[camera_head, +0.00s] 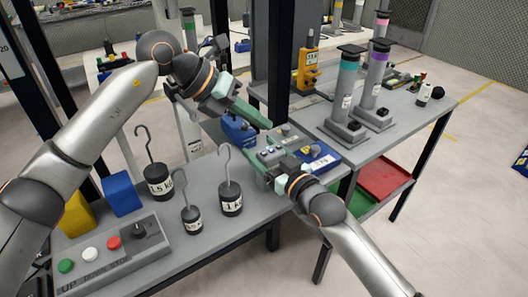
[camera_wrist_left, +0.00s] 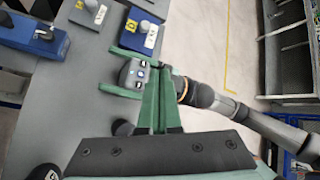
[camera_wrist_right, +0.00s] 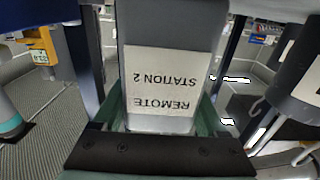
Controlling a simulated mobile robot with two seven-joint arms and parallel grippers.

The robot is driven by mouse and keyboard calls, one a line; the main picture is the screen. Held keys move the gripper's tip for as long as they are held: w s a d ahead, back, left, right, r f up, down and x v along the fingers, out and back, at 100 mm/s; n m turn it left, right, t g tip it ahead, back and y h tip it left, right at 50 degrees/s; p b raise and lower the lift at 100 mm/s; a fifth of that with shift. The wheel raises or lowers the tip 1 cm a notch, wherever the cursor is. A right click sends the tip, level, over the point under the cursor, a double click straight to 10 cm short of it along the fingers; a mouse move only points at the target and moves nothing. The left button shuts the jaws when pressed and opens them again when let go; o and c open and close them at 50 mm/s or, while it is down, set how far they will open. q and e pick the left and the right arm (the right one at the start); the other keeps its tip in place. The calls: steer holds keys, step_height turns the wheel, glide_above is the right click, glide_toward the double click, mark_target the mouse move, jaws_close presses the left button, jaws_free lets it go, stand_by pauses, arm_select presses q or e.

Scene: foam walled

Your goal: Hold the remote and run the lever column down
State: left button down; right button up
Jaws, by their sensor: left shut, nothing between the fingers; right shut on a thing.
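The remote is a grey box with small buttons (camera_head: 270,153), over the bench by the black post. My right gripper (camera_head: 264,161) is shut on it, with a green finger on either side. The right wrist view shows its label (camera_wrist_right: 160,90), upside down, reading "REMOTE STATION 2". In the left wrist view, the remote's button face (camera_wrist_left: 137,73) shows. My left gripper (camera_head: 268,123) is shut and empty, with its fingertips close to the remote; I cannot tell if they touch. Grey columns with teal (camera_head: 348,82) and purple (camera_head: 376,72) bands stand on the right bench; which is the lever column is unclear.
Hooked black weights (camera_head: 230,198) stand on the near bench. A control box (camera_head: 113,258) with coloured buttons is at front left. A blue unit (camera_head: 238,130) sits behind the remote. A red tray (camera_head: 384,178) lies below the right bench. Floor at right is open.

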mark_target(264, 154)
arm_select(q)
steer(key=shift+f, duration=2.3)
steer(key=shift+f, duration=0.15)
steer(key=shift+f, duration=0.3)
